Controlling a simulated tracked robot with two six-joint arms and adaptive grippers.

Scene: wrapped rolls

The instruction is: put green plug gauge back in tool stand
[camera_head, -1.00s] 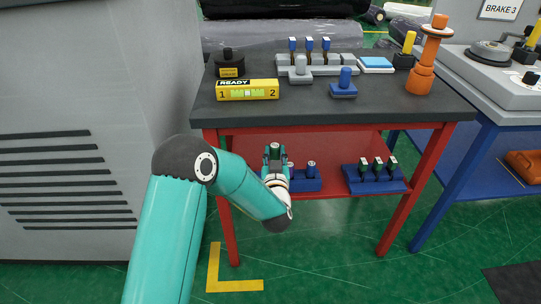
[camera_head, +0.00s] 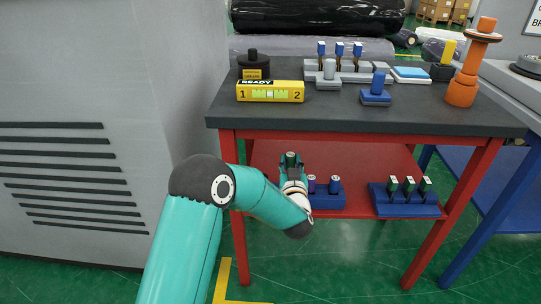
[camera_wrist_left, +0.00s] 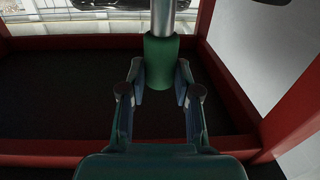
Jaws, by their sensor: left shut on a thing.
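My left gripper (camera_head: 291,168) is shut on the green plug gauge, which stands upright in its fingers at the left part of the table's lower shelf. In the left wrist view the gauge (camera_wrist_left: 161,62) shows a green grip with a metal cylinder above it, between the fingers (camera_wrist_left: 160,88). In the head view only its top (camera_head: 291,155) shows clearly. A blue stand (camera_head: 328,203) on the lower shelf, just right of the gripper, holds short cylindrical gauges; the gripper and arm partly hide it. My right gripper is not in view.
The dark tabletop (camera_head: 330,112) overhangs the shelf and carries a yellow READY block (camera_head: 270,92). A red leg (camera_head: 240,245) stands left of the gripper.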

